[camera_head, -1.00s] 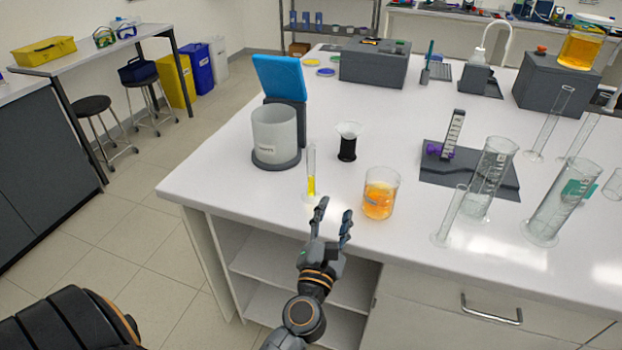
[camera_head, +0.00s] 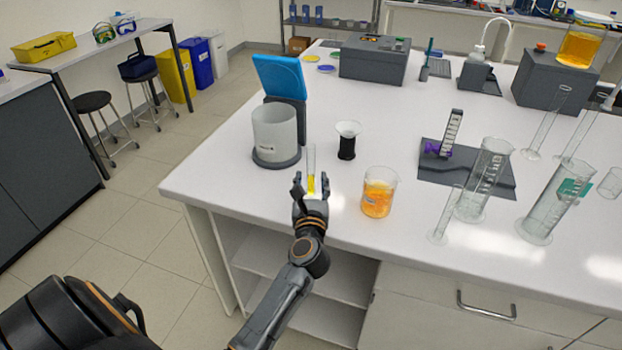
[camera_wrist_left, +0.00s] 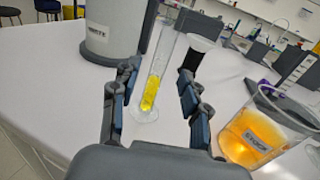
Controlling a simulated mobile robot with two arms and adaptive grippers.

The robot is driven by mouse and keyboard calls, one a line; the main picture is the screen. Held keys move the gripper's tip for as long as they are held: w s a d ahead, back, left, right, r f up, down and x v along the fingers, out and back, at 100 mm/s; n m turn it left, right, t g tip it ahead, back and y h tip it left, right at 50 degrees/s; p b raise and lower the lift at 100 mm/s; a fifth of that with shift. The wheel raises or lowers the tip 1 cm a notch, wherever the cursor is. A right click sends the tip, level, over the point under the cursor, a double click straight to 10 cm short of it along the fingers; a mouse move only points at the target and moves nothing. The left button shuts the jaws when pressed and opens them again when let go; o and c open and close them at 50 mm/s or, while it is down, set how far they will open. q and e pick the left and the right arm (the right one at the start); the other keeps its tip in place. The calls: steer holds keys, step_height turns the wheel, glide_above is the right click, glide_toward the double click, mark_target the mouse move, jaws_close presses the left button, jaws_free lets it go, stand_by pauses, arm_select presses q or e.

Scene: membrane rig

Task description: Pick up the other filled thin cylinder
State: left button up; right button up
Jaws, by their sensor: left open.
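A thin glass cylinder with yellow liquid (camera_head: 311,182) stands upright near the table's front left edge. It also shows in the left wrist view (camera_wrist_left: 152,90), standing on its clear foot ahead of my left gripper and between the lines of its fingers. My left gripper (camera_head: 311,192) is open, with its fingers at either side of the cylinder's lower part in the head view; it also shows in the left wrist view (camera_wrist_left: 160,98). I cannot tell if the fingers touch the glass. An empty-looking thin cylinder (camera_head: 446,216) stands farther right. My right gripper is not in view.
A beaker of orange liquid (camera_head: 377,193) stands close to the right of my left gripper. A white waste container (camera_head: 275,132) with a blue lid is behind left, and a black vessel with a funnel (camera_head: 347,142) behind right. Large graduated cylinders (camera_head: 484,182) stand farther right.

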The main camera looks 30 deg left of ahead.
mark_target(311, 172)
arm_select(q)
steer(key=x, duration=0.4)
steer(key=shift+w+a+p, duration=0.2)
steer(key=shift+w+p, duration=0.05)
steer(key=shift+p, duration=0.1)
steer(key=shift+s, duration=0.1)
steer(key=shift+c, duration=0.2)
jaws_close()
